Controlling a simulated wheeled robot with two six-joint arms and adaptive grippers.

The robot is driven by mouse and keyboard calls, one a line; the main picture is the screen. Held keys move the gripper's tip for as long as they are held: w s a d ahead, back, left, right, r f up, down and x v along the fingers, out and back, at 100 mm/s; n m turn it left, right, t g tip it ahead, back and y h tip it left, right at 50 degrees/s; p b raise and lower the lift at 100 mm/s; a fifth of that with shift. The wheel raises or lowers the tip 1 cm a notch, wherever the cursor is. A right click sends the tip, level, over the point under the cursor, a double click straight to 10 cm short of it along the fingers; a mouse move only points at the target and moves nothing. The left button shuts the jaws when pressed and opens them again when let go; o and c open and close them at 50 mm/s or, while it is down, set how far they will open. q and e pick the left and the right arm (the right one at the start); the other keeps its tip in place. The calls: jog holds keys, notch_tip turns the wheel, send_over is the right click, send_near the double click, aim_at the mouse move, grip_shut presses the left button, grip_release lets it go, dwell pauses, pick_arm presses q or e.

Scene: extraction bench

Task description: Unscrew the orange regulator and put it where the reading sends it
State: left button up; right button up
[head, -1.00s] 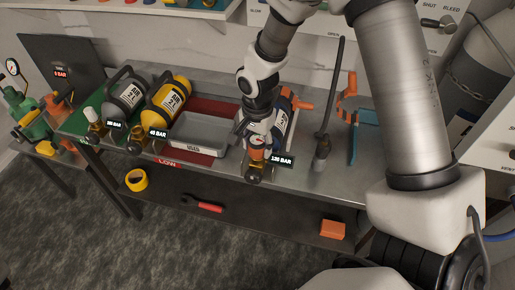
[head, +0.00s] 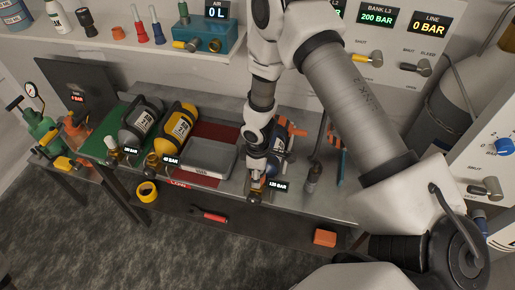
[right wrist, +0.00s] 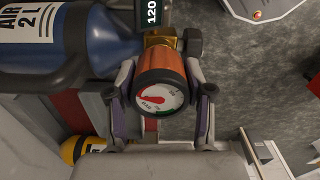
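The orange regulator (right wrist: 162,78), with a round gauge (right wrist: 161,96) on its end, sits on the brass valve of the blue air cylinder (right wrist: 60,38). A tag at this cylinder reads 120 BAR (head: 278,186). My right gripper (right wrist: 163,82) has its fingers on both sides of the regulator and appears shut on it. In the head view, the right gripper (head: 256,175) partly hides the regulator and cylinder. A grey tray (head: 211,157) stands to the left. A red area with a LOW label (head: 179,184) and a green area (head: 97,146) mark the bench. My left gripper is out of view.
A yellow cylinder (head: 180,122) and a dark grey cylinder (head: 143,114) lie left of the tray. A dark upright tool (head: 316,165) stands right of the blue cylinder. The lower shelf holds yellow tape (head: 146,191), a red-handled wrench (head: 209,215) and an orange block (head: 325,237).

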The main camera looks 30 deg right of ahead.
jog(key=o, duration=0.4)
jog(key=shift+b, duration=0.55)
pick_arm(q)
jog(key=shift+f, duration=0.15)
